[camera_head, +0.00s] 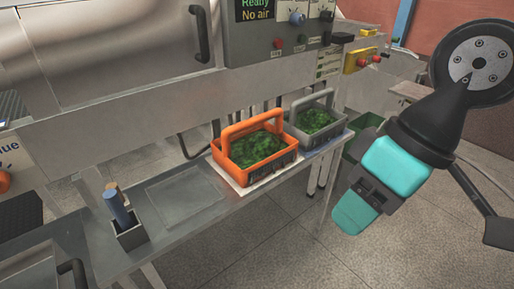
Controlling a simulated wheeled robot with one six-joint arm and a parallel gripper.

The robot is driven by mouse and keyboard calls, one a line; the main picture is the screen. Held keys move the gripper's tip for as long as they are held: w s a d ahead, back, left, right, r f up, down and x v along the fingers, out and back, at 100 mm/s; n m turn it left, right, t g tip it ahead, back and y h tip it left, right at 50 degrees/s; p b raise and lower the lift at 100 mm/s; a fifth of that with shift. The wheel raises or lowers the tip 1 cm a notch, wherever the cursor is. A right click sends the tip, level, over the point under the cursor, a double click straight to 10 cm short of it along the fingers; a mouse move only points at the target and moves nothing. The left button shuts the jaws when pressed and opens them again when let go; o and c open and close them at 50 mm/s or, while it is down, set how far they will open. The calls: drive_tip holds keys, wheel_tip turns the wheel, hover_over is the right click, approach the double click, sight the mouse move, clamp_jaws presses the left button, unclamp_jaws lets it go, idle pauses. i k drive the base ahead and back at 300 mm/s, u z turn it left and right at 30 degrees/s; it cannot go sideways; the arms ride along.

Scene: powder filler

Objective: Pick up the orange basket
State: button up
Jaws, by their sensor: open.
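The orange basket (231,165) stands upright on a pale mat on the metal shelf, its arched handle raised. It holds green leafy contents. My gripper (357,213) is to the right of the basket, apart from it, in front of the shelf's right end. Its teal parts point down and left. It is open and nothing shows held in it. The gap between its fingertips is hard to see from this angle.
A grey basket (340,130) with similar green contents stands close behind the orange one, to its right. A small metal holder (131,238) with blue and tan cylinders stands on the shelf (160,257) at the left. The machine's control panel (262,42) is above. Floor is clear in front.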

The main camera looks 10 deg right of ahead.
sight(252, 149)
drive_tip(key=z, duration=0.15)
drive_tip(key=i, duration=1.05)
drive_tip(key=u, duration=0.65)
